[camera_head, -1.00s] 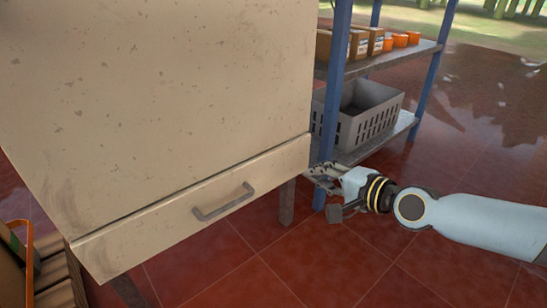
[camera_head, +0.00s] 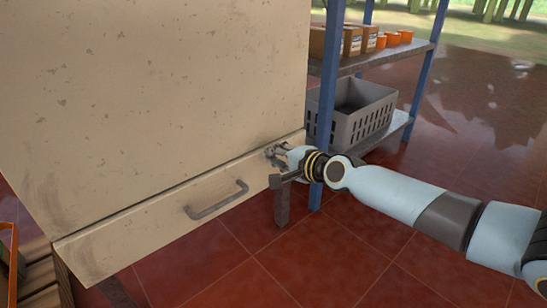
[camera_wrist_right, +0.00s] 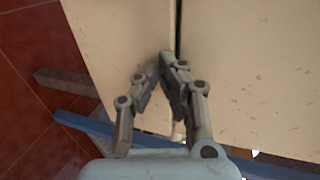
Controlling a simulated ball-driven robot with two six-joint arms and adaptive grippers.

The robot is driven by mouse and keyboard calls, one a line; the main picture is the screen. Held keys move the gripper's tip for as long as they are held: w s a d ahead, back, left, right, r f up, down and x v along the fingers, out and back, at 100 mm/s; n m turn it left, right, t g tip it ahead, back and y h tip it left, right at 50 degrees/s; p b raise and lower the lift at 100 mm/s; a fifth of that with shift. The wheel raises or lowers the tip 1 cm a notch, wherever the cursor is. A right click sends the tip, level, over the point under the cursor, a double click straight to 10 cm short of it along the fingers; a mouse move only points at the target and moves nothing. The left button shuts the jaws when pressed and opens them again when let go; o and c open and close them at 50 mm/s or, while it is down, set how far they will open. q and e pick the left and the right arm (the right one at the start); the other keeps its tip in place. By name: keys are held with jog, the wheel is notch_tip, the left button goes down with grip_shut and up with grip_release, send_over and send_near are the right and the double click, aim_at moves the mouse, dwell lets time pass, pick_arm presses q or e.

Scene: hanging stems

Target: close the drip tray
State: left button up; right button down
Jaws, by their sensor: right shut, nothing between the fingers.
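The drip tray (camera_head: 150,222) is a beige, drawer-like front with a grey bar handle (camera_head: 217,200), low on the beige cabinet (camera_head: 160,90). A thin dark seam runs between tray and cabinet. The tray front looks nearly flush; I cannot tell exactly how far it stands out. My right gripper (camera_head: 270,153) is shut and empty at the right end of the tray front. In the right wrist view its fingertips (camera_wrist_right: 167,62) are close to the beige face beside the dark seam; contact is unclear. The handle is not in that view. My left gripper is not in view.
A blue-posted shelf (camera_head: 345,66) with boxes, orange items and a grey crate (camera_head: 358,120) stands to the right, behind my right gripper. A wooden crate (camera_head: 45,275) is at the lower left. The red tiled floor (camera_head: 350,265) in front is clear.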

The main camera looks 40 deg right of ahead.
jog(key=shift+w, duration=0.1)
jog(key=shift+w, duration=0.9)
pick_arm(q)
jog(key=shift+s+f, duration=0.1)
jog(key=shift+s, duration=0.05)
pick_arm(e)
jog(key=shift+a, duration=0.1)
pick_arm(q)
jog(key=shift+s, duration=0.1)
pick_arm(e)
jog(key=shift+s, duration=0.1)
